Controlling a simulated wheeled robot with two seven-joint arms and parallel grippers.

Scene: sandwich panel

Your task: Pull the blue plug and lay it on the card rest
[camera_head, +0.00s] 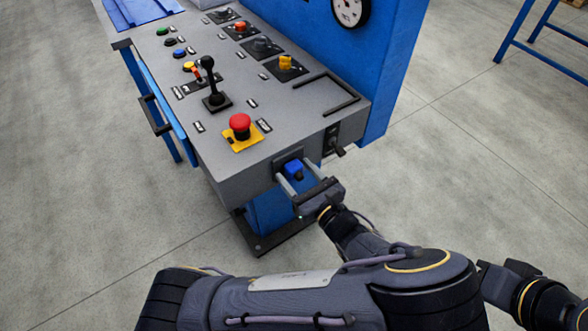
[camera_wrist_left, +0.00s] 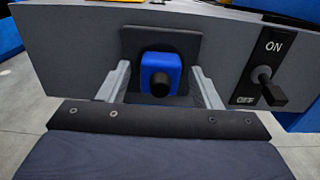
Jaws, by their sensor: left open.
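The blue plug (camera_head: 294,171) sits in a dark square socket plate on the front end face of the grey control panel. It also shows in the left wrist view (camera_wrist_left: 171,63), with a black round stub facing me. My left gripper (camera_head: 291,168) is open at the panel's end. In the left wrist view its two fingers stand left and right of the plug, with a gap on each side. I cannot surely identify the card rest; a thin black angled edging (camera_head: 345,101) lies on the panel top near its right corner.
An ON/OFF toggle switch (camera_wrist_left: 266,82) sits right of the plug on the same face. A red emergency button (camera_head: 240,122) on a yellow base and a black joystick (camera_head: 209,75) stand on the panel top. A blue cabinet (camera_head: 390,65) rises behind.

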